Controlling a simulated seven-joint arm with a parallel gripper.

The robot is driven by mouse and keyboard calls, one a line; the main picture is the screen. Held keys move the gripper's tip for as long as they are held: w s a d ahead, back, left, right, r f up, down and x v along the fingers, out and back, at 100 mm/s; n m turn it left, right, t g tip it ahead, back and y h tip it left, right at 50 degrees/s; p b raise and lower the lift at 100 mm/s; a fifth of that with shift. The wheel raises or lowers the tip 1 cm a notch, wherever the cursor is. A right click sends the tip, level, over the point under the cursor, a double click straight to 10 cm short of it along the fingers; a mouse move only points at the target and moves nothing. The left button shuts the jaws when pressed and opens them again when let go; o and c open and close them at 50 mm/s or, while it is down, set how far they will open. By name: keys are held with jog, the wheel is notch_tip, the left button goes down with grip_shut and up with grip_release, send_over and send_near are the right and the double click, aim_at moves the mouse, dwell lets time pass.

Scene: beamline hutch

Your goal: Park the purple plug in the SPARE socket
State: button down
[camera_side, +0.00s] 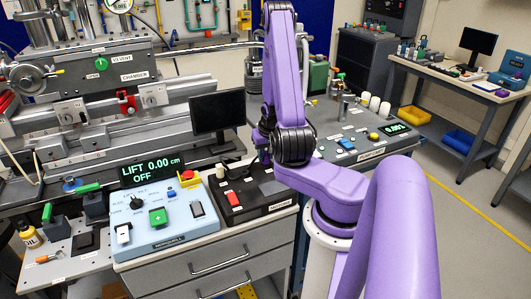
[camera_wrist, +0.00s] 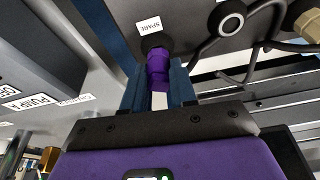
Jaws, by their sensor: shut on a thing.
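The purple plug (camera_wrist: 158,70) is between the two blue fingers of my gripper (camera_wrist: 160,78) in the wrist view. My gripper is shut on it. The plug's far end meets the dark round SPARE socket (camera_wrist: 152,42) on a grey panel, just below the white SPARE label (camera_wrist: 148,26). The plug hides most of the socket, so I cannot tell how deep it sits. In the side view my arm hides the plug and socket, and my gripper cannot be made out clearly.
A round white-faced connector (camera_wrist: 230,23) with a dark cable is right of the plug, and a brass fitting (camera_wrist: 304,20) is farther right. In the side view, a light-blue control box (camera_side: 165,215) and a black monitor (camera_side: 217,112) stand left of my arm.

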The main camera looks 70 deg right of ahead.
jog(key=shift+f, duration=0.1)
jog(key=c, duration=0.8)
grip_release()
jog(key=shift+v, duration=1.55)
jog(key=shift+s+a, duration=1.25)
jog(key=shift+a, duration=0.3)
jog(key=shift+s+a, duration=1.25)
jog(key=shift+a, duration=0.25)
jog(key=shift+s+a, duration=1.3)
jog(key=shift+a, duration=0.25)
